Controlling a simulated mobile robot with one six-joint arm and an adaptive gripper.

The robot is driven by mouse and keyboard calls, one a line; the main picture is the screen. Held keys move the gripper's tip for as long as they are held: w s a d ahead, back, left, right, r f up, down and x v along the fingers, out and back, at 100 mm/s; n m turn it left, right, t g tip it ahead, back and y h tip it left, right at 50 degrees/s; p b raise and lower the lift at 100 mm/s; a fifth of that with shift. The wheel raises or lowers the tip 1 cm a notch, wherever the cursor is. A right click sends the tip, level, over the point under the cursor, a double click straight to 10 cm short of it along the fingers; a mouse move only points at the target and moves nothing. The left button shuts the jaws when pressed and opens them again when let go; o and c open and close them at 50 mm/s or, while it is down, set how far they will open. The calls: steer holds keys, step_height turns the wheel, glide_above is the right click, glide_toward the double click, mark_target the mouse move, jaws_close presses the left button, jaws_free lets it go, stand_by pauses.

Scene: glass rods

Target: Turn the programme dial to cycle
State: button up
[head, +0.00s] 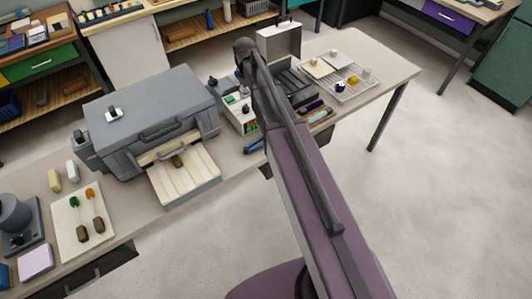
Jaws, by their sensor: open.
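A grey kiln-like box (160,98) stands on the workbench at left centre. A small pale plate with a dark knob (113,113) sits on its top at the left. A similar small fitting (80,137) shows at its left side. I cannot tell which of these is the programme dial, and no marking is readable. The box's front is open over a pale slatted tray (186,178), with a small dark piece at its inner end. My purple and dark arm crosses the middle of the view, right of the box. I cannot make out my gripper's fingers.
A small rack (243,115) of bottles stands right of the box. A wire tray (345,78) lies on the right end of the bench. The floor at right is clear.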

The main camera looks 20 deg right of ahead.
steer(key=s+f+m+b, duration=0.1)
steer(key=s+f+b, duration=0.2)
steer(key=s, duration=0.8)
steer(key=s+f+m+b, duration=0.1)
steer(key=s+f+b, duration=0.2)
steer(key=s, duration=0.9)
steer(key=shift+d+f+m+b, duration=0.2)
steer(key=shift+f+m+b, duration=0.1)
steer(key=shift+f+m, duration=0.15)
steer(key=shift+s+a, duration=0.1)
stand_by(0.9)
